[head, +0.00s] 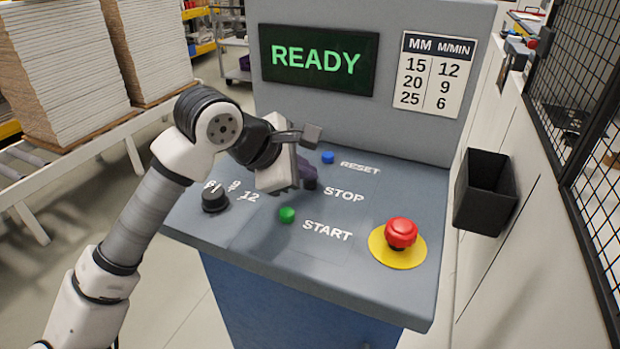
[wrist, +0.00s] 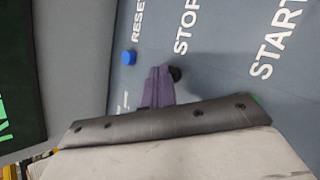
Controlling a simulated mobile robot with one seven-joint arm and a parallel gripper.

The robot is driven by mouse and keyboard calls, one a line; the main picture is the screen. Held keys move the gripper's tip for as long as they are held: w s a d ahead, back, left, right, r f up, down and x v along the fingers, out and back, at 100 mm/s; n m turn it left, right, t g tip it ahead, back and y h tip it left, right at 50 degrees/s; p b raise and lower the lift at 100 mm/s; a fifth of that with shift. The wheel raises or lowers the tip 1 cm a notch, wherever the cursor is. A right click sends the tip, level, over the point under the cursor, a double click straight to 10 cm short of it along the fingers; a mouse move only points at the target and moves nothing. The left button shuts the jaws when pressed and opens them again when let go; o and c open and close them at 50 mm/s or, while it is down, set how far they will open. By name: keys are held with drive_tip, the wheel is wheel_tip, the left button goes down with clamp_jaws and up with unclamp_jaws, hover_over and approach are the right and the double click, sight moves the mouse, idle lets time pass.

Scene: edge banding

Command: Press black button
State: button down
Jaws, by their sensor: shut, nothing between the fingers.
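The black button (head: 311,184) sits on the grey control panel (head: 270,235) just left of the word STOP, between the blue and green buttons. In the wrist view the black button (wrist: 175,73) shows beside the fingertips, partly hidden by them. My gripper (head: 307,170) is shut and empty, with its purple fingers over the panel close to the black button. The purple fingers also show in the wrist view (wrist: 158,88). I cannot tell whether the fingertips touch the button.
A blue button (head: 327,157) is by RESET and a green button (head: 287,214) by START. A red mushroom button (head: 401,233) stands on a yellow disc at right. A dial (head: 215,198) is at left. The screen (head: 319,60) reads READY. A black bin (head: 485,190) hangs at right.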

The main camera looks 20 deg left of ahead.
sight(304, 186)
drive_tip(key=shift+r, duration=0.85)
drive_tip(key=shift+r+p, duration=1.15)
drive_tip(key=shift+r, duration=1.35)
